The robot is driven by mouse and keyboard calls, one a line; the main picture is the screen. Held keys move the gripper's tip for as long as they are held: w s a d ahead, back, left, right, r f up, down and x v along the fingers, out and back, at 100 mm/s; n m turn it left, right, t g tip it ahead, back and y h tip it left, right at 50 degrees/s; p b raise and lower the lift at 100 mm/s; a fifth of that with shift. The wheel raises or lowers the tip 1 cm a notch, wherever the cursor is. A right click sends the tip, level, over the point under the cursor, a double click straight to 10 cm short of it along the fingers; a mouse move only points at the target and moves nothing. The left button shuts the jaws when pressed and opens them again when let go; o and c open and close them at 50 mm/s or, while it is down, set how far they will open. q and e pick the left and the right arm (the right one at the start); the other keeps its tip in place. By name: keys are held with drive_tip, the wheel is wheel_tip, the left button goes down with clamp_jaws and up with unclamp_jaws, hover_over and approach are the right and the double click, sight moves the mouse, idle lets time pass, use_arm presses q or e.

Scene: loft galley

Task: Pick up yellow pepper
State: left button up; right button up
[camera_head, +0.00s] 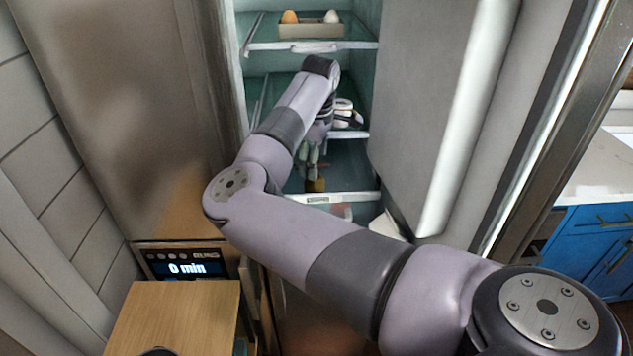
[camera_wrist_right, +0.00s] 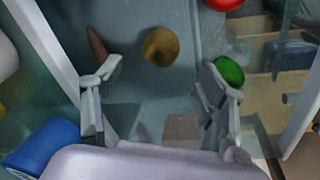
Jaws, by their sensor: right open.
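The yellow pepper (camera_head: 315,186) is on a lower shelf inside the open fridge; it looks dull yellow-brown. In the right wrist view the pepper (camera_wrist_right: 160,46) lies beyond the fingertips, roughly centred between them. My right gripper (camera_head: 312,166) points down inside the fridge, just above the pepper. In the right wrist view the gripper (camera_wrist_right: 158,78) is open, its two fingers wide apart with nothing between them. I cannot tell whether a finger touches the pepper. My left gripper is not in view.
In the wrist view a green item (camera_wrist_right: 230,70) sits close by the right-hand finger, and a brown elongated item (camera_wrist_right: 96,44) by the left-hand one. A red item (camera_wrist_right: 224,4) and a blue item (camera_wrist_right: 48,146) are farther out. The fridge door (camera_head: 430,110) stands open at right.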

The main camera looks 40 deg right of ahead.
sight(314, 183)
drive_tip(key=f, duration=0.2)
drive_tip(key=f+p, duration=0.1)
drive_tip(key=shift+w+d+f, duration=0.2)
drive_tip(key=shift+d+f, duration=0.05)
drive_tip(key=shift+f+p, duration=0.4)
drive_tip(key=shift+p, duration=0.05)
drive_tip(key=f, duration=0.1)
drive_tip(key=f+p, duration=0.1)
drive_tip(key=f, duration=0.1)
drive_tip(key=f+p, duration=0.1)
drive_tip(key=shift+w+d+f, duration=0.1)
drive_tip(key=shift+w+f, duration=0.1)
drive_tip(key=shift+w, duration=0.2)
drive_tip(key=shift+f, duration=0.2)
drive_tip(key=shift+c, duration=0.5)
drive_tip(key=c, duration=1.1)
drive_tip(key=shift+r, duration=0.1)
drive_tip(key=shift+c, duration=0.2)
